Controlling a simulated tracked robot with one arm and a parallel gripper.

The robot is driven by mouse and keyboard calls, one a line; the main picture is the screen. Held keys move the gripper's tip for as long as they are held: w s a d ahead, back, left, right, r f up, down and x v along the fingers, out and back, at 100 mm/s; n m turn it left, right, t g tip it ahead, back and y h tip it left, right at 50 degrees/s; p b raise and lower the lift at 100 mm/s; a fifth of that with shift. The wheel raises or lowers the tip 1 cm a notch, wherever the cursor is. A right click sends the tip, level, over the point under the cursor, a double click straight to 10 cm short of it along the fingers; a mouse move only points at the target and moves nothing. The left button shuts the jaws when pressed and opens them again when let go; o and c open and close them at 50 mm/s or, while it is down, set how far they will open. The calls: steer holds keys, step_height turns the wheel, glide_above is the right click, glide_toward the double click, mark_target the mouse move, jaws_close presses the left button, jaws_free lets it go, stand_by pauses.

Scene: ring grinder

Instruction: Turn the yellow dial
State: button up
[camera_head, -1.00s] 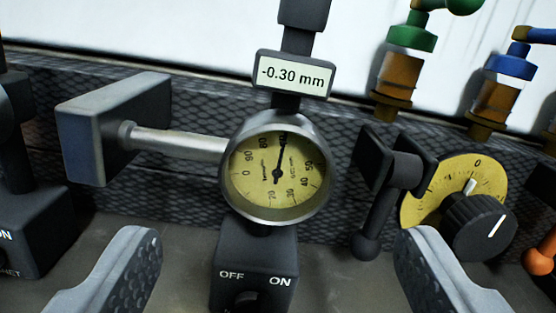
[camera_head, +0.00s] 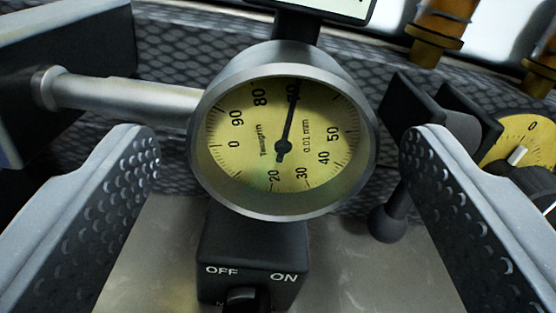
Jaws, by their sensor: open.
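The yellow-faced dial gauge (camera_head: 240,170) has a round silver rim and sits near the middle of the view. Its black needle points up, close to the 70 mark. My gripper (camera_head: 278,190) is open, with one dimpled grey finger on each side of the gauge. I see no clear contact between the fingers and the rim. A second yellow dial (camera_head: 542,128), a flat scale disc with a 0 mark, shows at the right edge, partly cut off and partly behind a black knob (camera_head: 530,185).
A black base with an OFF/ON switch (camera_head: 250,262) stands under the gauge. A metal rod (camera_head: 125,97) runs left from the gauge to a dark block (camera_head: 60,50). A black ball-ended lever (camera_head: 388,222) hangs beside the right finger. Amber fittings (camera_head: 440,30) stand at the upper right.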

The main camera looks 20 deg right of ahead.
steer(key=shift+c, duration=0.3)
steer(key=c, duration=0.9)
steer(key=m, duration=0.5)
steer(key=shift+r+m, duration=0.1)
steer(key=shift+m, duration=0.2)
steer(key=m+b, duration=0.2)
steer(key=m, duration=0.3)
steer(key=shift+d, duration=0.1)
steer(key=m+b, duration=0.1)
steer(key=m, duration=0.2)
steer(key=m+b, duration=0.1)
steer(key=m, duration=0.2)
steer(key=shift+d+f+m+b, duration=0.1)
steer(key=shift+f+m+b, duration=0.1)
steer(key=shift+m+b, duration=0.2)
steer(key=shift+f+m+b, duration=0.15)
steer(key=shift+m+b, duration=0.55)
steer(key=shift+m, duration=1.3)
